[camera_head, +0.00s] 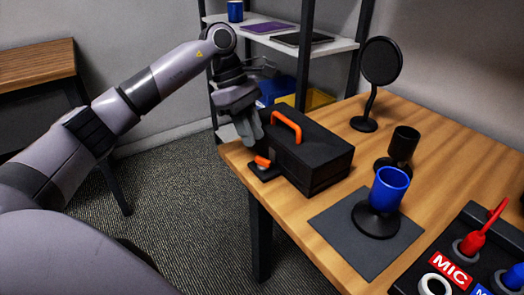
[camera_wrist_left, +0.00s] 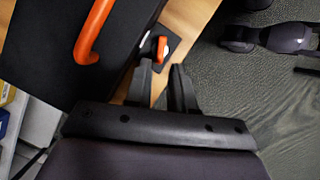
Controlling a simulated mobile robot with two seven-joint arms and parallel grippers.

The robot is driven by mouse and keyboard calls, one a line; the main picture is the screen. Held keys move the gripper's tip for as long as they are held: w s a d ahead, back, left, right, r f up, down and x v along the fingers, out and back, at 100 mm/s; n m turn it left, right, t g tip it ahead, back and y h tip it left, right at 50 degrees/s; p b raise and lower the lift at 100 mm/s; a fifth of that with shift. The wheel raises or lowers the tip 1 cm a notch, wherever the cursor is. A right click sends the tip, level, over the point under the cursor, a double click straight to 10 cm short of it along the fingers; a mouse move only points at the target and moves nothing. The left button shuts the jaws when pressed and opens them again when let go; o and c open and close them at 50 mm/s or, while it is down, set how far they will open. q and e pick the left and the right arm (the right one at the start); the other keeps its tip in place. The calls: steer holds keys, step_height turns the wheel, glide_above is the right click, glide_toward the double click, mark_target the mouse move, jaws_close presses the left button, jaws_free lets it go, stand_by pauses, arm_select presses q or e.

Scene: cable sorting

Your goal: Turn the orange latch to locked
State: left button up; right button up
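The orange latch (camera_head: 262,161) sits on a small black plate at the left edge of the table, beside a black box (camera_head: 322,168) with an orange handle (camera_head: 287,124). In the left wrist view the latch (camera_wrist_left: 162,48) lies just beyond the fingertips, on its dark plate. My left gripper (camera_head: 250,132) points down above and slightly behind the latch. Its two fingers (camera_wrist_left: 160,78) are apart with nothing between them. They look clear of the latch. My right gripper is not in view.
A blue cup (camera_head: 389,187) on a black stand rests on a grey mat (camera_head: 340,222). A dark cup (camera_head: 404,143) and a round black disc on a stand (camera_head: 381,62) stand behind. A labelled black panel (camera_head: 405,285) is at front right. A shelf (camera_head: 345,45) is behind.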

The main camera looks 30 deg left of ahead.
mark_target(261, 158)
arm_select(q)
steer(key=x, duration=0.5)
steer(key=shift+f+b, duration=0.15)
steer(key=shift+b, duration=0.2)
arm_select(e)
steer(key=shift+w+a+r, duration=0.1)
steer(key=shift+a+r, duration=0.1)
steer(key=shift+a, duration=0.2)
arm_select(q)
steer(key=shift+d, duration=0.1)
jaws_close()
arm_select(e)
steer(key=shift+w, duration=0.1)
